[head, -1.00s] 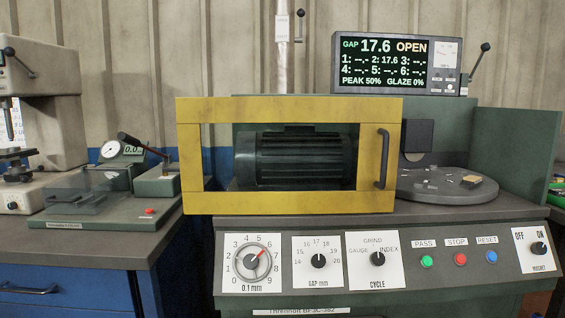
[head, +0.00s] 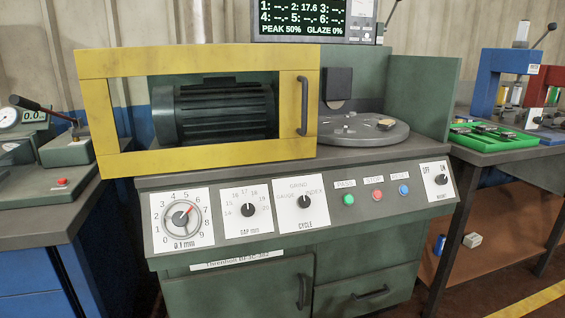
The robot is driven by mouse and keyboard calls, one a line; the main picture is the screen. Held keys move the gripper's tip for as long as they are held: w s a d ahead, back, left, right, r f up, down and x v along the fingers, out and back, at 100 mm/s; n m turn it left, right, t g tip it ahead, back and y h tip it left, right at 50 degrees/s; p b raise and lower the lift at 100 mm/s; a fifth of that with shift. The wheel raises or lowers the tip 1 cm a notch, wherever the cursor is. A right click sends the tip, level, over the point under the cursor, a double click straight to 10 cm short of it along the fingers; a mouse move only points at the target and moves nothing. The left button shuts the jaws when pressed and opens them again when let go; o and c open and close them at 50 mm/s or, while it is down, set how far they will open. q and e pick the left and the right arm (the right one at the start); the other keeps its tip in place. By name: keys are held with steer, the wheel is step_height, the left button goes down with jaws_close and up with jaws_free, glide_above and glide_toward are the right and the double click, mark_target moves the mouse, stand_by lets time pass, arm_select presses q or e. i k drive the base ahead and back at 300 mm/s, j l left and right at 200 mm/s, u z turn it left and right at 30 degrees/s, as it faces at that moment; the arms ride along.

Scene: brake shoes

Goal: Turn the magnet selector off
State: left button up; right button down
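The magnet selector (head: 441,180) is a small black knob on a white plate at the right end of the green machine's front panel. Its plate carries OFF at the upper left and ON at the upper right. The knob's mark is small but seems to point toward ON. Neither of my grippers is in view, and nothing touches the knob.
Left of the selector are blue (head: 404,189), red (head: 377,194) and green (head: 348,199) buttons and dials. Above stand a yellow-framed guard (head: 200,161) and a round grey table (head: 362,131). A bench with a green tray (head: 495,137) stands right.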

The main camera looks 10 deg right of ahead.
mark_target(440, 179)
steer(key=z, duration=1.4)
